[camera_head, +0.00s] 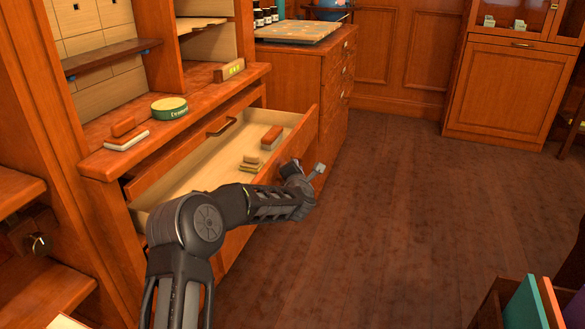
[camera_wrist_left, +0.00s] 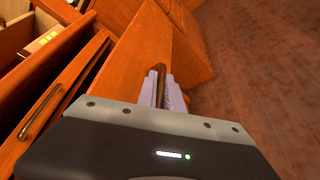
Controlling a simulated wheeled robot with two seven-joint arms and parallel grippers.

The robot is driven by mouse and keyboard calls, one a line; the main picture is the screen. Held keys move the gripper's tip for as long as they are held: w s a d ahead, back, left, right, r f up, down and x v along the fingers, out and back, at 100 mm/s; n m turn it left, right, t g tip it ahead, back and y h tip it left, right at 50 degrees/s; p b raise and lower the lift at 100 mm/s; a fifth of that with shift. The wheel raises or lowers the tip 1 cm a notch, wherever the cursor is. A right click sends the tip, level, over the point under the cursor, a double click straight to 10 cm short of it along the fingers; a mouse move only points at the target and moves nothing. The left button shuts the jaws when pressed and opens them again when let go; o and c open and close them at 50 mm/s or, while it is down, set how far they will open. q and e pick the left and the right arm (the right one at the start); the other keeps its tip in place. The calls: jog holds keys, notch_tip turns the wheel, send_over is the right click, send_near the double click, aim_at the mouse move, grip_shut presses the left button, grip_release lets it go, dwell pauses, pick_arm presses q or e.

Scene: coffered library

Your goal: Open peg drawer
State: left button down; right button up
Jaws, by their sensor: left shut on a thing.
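The peg drawer (camera_head: 215,172) is a wooden drawer pulled well out of the cabinet, below a shut drawer with a bronze handle (camera_head: 221,127). A red-brown block (camera_head: 271,138) and several small yellowish pieces (camera_head: 250,166) lie inside it. My left gripper (camera_head: 296,172) is at the outer face of the open drawer's front. In the left wrist view my left gripper (camera_wrist_left: 162,91) is shut on a dark bronze handle (camera_wrist_left: 160,78) on the wooden drawer front (camera_wrist_left: 144,52). The head view hides this handle behind the gripper. My right gripper is in neither view.
The ledge above holds a green round tin (camera_head: 169,108) and a red-and-white block (camera_head: 126,134). A side cabinet (camera_head: 306,75) stands just beyond the drawer. A box of coloured folders (camera_head: 530,303) is at the bottom right. The dark floor (camera_head: 400,215) between is clear.

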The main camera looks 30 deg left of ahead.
pick_arm(q)
jog(key=shift+f, duration=0.1)
jog(key=c, duration=1.8)
grip_release()
jog(key=shift+o, duration=0.2)
jog(key=p+v, duration=0.1)
jog(key=v, duration=0.6)
jog(key=shift+s+d+p, duration=0.2)
jog(key=shift+s+p, duration=0.1)
jog(key=shift+p, duration=0.1)
